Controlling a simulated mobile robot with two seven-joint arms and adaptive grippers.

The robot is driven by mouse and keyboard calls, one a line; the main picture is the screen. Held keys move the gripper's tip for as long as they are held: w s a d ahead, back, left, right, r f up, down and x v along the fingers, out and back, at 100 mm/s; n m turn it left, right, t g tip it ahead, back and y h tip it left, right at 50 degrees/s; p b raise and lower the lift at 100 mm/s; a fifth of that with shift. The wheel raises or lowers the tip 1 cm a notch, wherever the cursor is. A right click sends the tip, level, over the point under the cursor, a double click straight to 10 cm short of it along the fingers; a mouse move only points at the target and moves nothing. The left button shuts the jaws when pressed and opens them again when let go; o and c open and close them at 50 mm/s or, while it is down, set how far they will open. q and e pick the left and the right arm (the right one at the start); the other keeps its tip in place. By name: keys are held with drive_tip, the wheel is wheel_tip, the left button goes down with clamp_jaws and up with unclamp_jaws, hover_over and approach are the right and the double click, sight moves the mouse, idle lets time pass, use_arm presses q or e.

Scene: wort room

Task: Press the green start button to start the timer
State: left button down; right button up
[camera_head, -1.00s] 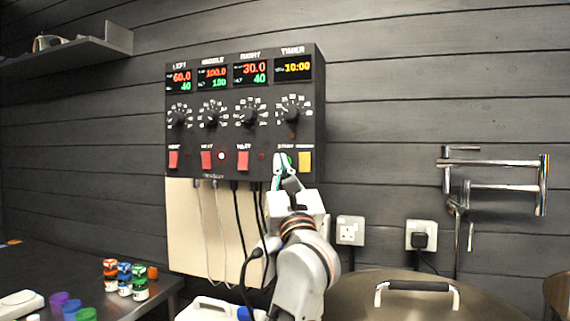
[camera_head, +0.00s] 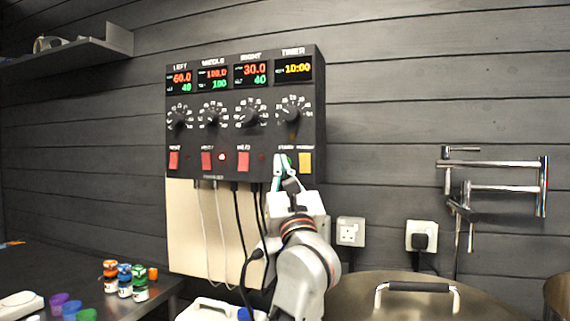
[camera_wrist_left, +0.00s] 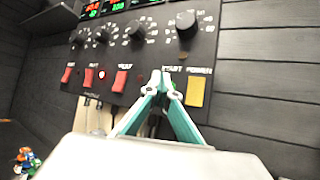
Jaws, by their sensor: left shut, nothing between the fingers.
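The dark control panel (camera_head: 245,120) is on the wall, with a timer display (camera_head: 294,69) reading 10:00. My left gripper (camera_head: 281,161) is shut and empty, its tips at the panel's lower right, at the START label. The green start button is mostly hidden behind the fingertips; only a bit of green shows beside them. In the left wrist view the shut fingertips (camera_wrist_left: 164,80) overlap the start button's place, left of the yellow power switch (camera_wrist_left: 195,92). I cannot tell whether the tips touch the button. My right gripper is not in view.
Red switches (camera_head: 207,161) sit left of the fingers, one with a lit lamp beside it. Cables hang below the panel. A lidded pot (camera_head: 420,300), wall sockets (camera_head: 350,231) and a folding tap (camera_head: 495,187) are at the right. Small jars (camera_head: 125,280) stand on the left counter.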

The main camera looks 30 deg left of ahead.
use_arm(q)
drive_tip(key=shift+w, duration=0.1)
drive_tip(key=shift+w+a, duration=0.1)
drive_tip(key=shift+w, duration=0.2)
drive_tip(key=shift+w+a, duration=0.1)
drive_tip(key=shift+w, duration=0.3)
idle(0.9)
drive_tip(key=shift+s, duration=0.1)
drive_tip(key=shift+s+d+p, duration=0.2)
drive_tip(key=shift+s+p, duration=0.25)
drive_tip(key=shift+s, duration=0.25)
